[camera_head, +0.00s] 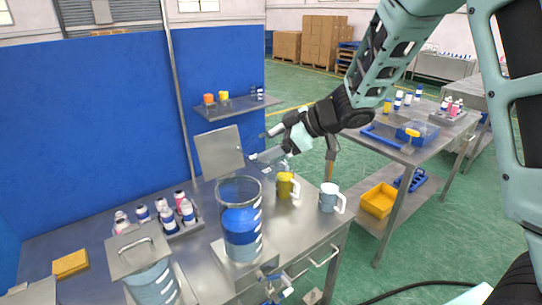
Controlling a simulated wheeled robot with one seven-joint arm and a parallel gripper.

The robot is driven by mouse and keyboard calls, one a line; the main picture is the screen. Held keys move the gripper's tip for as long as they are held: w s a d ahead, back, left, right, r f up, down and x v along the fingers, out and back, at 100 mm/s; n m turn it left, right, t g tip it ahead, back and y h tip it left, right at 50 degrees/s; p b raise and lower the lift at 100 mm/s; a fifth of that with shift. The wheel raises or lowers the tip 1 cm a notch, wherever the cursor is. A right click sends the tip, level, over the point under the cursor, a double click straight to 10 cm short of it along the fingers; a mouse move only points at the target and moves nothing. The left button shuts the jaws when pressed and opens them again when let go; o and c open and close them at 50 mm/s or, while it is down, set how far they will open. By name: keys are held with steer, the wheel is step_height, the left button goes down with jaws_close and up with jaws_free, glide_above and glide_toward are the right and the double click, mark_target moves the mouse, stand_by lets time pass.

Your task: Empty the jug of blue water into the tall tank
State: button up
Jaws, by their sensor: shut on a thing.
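The tall tank (240,222) is a clear upright cylinder on a metal block near the table's front edge, with blue liquid and a dark blue band in its lower part. My gripper (272,146) is above the table, up and to the right of the tank's rim. It is shut on a small pale, see-through thing, apparently the jug (270,154), which looks tilted to the left. Its outline is small, and I cannot tell how much blue water is in it. No stream into the tank is clear.
A yellow mug (287,187) and a pale blue mug (329,198) stand right of the tank. A lidded clear vessel (152,279) is at front left. A bottle rack (184,226) stands left; a shelf (236,106) is behind. A side table (400,148) is at right.

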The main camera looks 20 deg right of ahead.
steer(key=y+b, duration=0.1)
steer(key=b, duration=0.2)
steer(key=shift+d+t, duration=0.2)
steer(key=shift+t, duration=0.2)
steer(key=y+b, duration=0.1)
steer(key=b, duration=0.1)
steer(key=f+m+t+y+b, duration=0.1)
steer(key=b, duration=0.2)
steer(key=shift+f+y+b, duration=0.25)
steer(key=shift+y+b, duration=0.05)
steer(key=shift+y, duration=0.1)
steer(key=f+y+b, duration=0.1)
steer(key=b, duration=0.2)
steer(key=f+t+y+b, duration=0.1)
steer(key=b, duration=0.2)
steer(key=shift+a+m, duration=0.3)
step_height(320, 180, up, 5)
steer(key=p, duration=0.4)
steer(key=shift+f, duration=0.1)
